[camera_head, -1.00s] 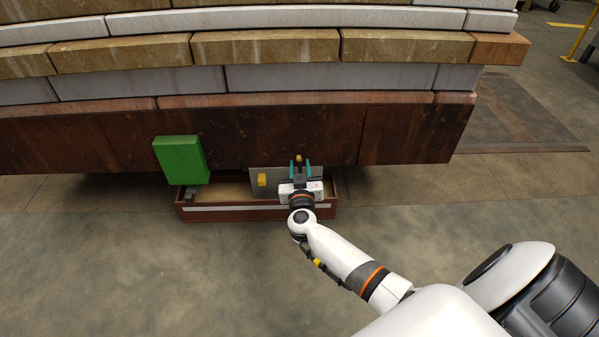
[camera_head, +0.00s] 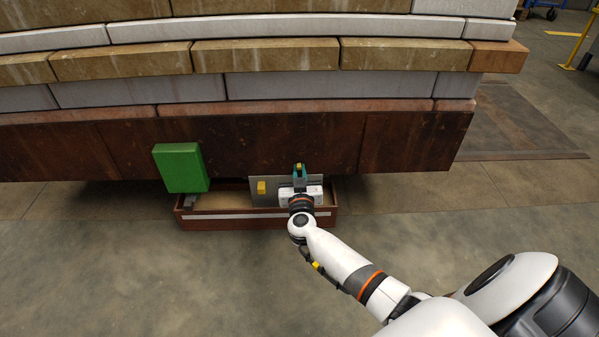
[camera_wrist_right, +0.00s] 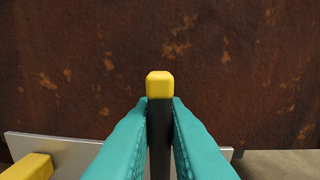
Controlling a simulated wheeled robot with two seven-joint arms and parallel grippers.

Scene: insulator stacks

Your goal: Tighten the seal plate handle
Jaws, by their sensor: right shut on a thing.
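The seal plate (camera_head: 283,183) is a grey metal sheet standing in the low brown tray, against the rusty brown base of the stack. Its handle (camera_wrist_right: 159,88) is dark with a yellow end and points up in the right wrist view. My right gripper (camera_head: 300,170) has its teal fingers closed on both sides of the handle's dark shaft. The yellow end sticks out beyond the fingertips. A second yellow piece (camera_head: 262,187) sits on the plate to the left and also shows at the lower left of the wrist view (camera_wrist_right: 28,168). My left gripper is out of view.
The brown tray (camera_head: 245,222) with a white stripe stands on the floor under the stack's rusty base (camera_head: 240,140). A green block (camera_head: 180,167) stands at its left end. Grey and tan layers rise above. The concrete floor in front is clear.

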